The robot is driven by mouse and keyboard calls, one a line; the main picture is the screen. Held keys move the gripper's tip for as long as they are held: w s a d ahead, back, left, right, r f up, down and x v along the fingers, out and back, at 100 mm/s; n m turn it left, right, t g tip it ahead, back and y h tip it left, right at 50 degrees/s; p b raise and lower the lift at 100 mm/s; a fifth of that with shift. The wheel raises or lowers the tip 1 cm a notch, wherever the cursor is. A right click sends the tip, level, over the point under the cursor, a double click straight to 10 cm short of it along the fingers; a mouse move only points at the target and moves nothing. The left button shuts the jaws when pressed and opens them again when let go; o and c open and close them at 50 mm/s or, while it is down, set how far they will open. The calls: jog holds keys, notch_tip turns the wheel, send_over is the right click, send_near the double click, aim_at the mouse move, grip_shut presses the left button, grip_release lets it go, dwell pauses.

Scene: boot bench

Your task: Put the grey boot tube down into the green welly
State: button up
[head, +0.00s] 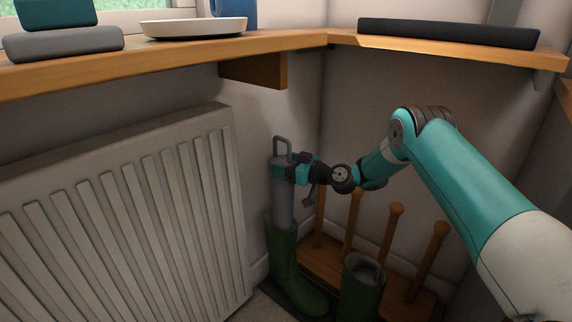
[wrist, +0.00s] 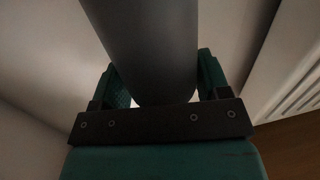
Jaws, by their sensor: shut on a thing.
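The grey boot tube (head: 283,205) stands nearly upright with a loop handle at its top, in the corner beside the radiator. My gripper (head: 283,171) is shut on the tube's upper part, below the handle. In the wrist view the tube (wrist: 155,50) fills the space between the two teal fingers (wrist: 160,90). The tube's lower end is hidden at the mouth of the left green welly (head: 287,265), and it appears to be inside the shaft. How deep it sits I cannot tell. A second green welly (head: 361,288) stands to the right with its opening showing.
A wooden boot rack (head: 322,262) with several upright pegs stands behind the wellies. A white radiator (head: 130,210) is close on the left. Wooden shelves (head: 300,40) run above, holding a white dish (head: 194,28) and a long black object (head: 447,33).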

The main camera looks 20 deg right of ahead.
aim_at(293, 196)
jog(key=shift+f+b, duration=8.2)
jog(key=shift+f, duration=1.75)
jog(key=o, duration=1.1)
jog(key=shift+r+p, duration=3)
jog(key=shift+r, duration=1.45)
